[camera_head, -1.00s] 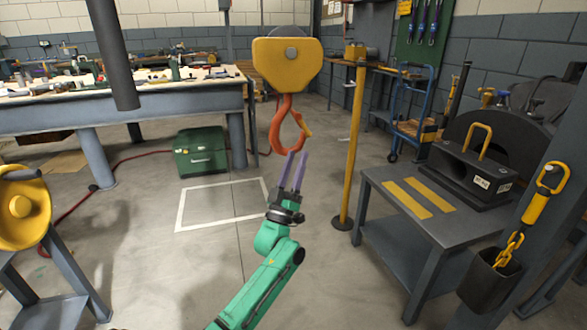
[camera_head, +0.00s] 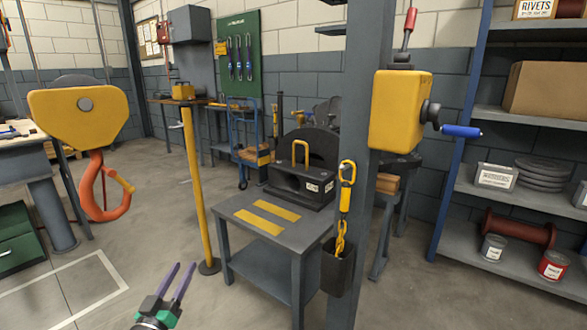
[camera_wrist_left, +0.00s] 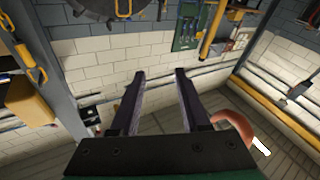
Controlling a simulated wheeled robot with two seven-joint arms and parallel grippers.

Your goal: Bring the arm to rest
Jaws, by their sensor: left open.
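My left gripper (camera_head: 172,282) is at the bottom of the head view, its two purple fingers apart and pointing up. Nothing is between them. The left wrist view shows the same fingers (camera_wrist_left: 159,76) spread and empty, with the wall behind them. An orange hook (camera_head: 104,200) hangs from a yellow hook block (camera_head: 78,112) at the left, up and left of the gripper and apart from it. The hook also shows in the left wrist view (camera_wrist_left: 234,124) beside the right finger. My right gripper is in neither view.
A grey table (camera_head: 288,235) with yellow strips bears a black casing block (camera_head: 285,182). A yellow post (camera_head: 196,190) stands left of it. A grey column (camera_head: 362,200) carries a yellow hoist box (camera_head: 400,112) and a chain bin (camera_head: 342,270). Shelves (camera_head: 520,200) stand right. Floor in front is clear.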

